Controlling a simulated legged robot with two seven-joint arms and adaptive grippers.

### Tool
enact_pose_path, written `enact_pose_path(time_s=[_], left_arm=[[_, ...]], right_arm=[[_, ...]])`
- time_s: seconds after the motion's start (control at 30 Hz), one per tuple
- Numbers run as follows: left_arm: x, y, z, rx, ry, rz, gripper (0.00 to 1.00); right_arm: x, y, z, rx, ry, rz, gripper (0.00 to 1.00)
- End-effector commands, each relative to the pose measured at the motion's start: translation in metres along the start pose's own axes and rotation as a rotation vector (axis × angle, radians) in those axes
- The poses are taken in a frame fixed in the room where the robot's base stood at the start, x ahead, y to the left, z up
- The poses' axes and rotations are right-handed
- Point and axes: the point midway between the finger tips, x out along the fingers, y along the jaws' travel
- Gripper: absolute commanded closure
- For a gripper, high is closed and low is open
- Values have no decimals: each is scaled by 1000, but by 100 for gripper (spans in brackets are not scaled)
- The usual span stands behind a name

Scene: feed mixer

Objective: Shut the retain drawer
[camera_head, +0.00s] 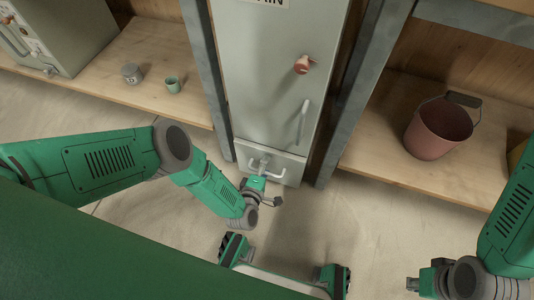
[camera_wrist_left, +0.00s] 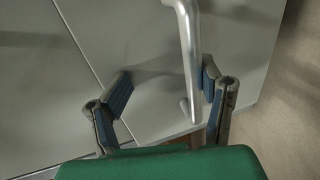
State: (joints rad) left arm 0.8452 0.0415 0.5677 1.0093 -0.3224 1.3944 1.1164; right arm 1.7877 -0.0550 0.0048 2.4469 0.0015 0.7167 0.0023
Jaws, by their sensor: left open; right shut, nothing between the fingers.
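The retain drawer (camera_head: 290,170) is the grey front at the foot of the tall grey cabinet (camera_head: 270,80). I cannot tell for sure how far it stands out. Its pale bar handle (camera_head: 266,172) also shows as a metal bar in the left wrist view (camera_wrist_left: 188,50). My left gripper (camera_head: 263,188) is at the drawer handle. In the left wrist view its open fingers (camera_wrist_left: 167,78) stand either side of the bar, which is nearer the right finger; contact is unclear. My right gripper (camera_head: 413,285) is shut and empty at the lower right, well away from the drawer.
The cabinet door has a red knob (camera_head: 302,65) and a long handle (camera_head: 304,120). Grey posts (camera_head: 354,95) flank it. The left bench holds two small cups (camera_head: 173,84) and a grey machine (camera_head: 60,35); the right shelf holds a red bucket (camera_head: 437,128). Floor before the drawer is open.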

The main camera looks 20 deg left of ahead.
Motion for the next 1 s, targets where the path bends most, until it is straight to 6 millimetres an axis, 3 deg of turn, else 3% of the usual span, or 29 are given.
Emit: enact_pose_path(time_s=[0.03, 0.1, 0.17, 0.27, 0.3, 0.4, 1.0], left_arm=[[9, 29, 0, -3, 4, 50, 55], [6, 40, 0, -2, 4, 52, 35], [4, 48, 1, -3, 3, 53, 23], [1, 60, 2, -4, 3, 54, 23], [0, 64, 2, -3, 3, 55, 28], [-2, 68, 1, -2, 4, 50, 68], [-4, 65, 0, -1, 5, 37, 68]], right_arm=[[-2, 0, 0, 0, 0, 0, 100], [-3, 0, 1, 0, 2, 0, 100], [-3, 0, 1, 0, 2, 0, 100], [-4, 0, 1, 0, 3, 0, 100], [-4, 0, 1, 0, 3, 0, 100], [-3, 0, 1, 0, 2, -1, 100], [0, 0, -2, 0, -3, 0, 100]])
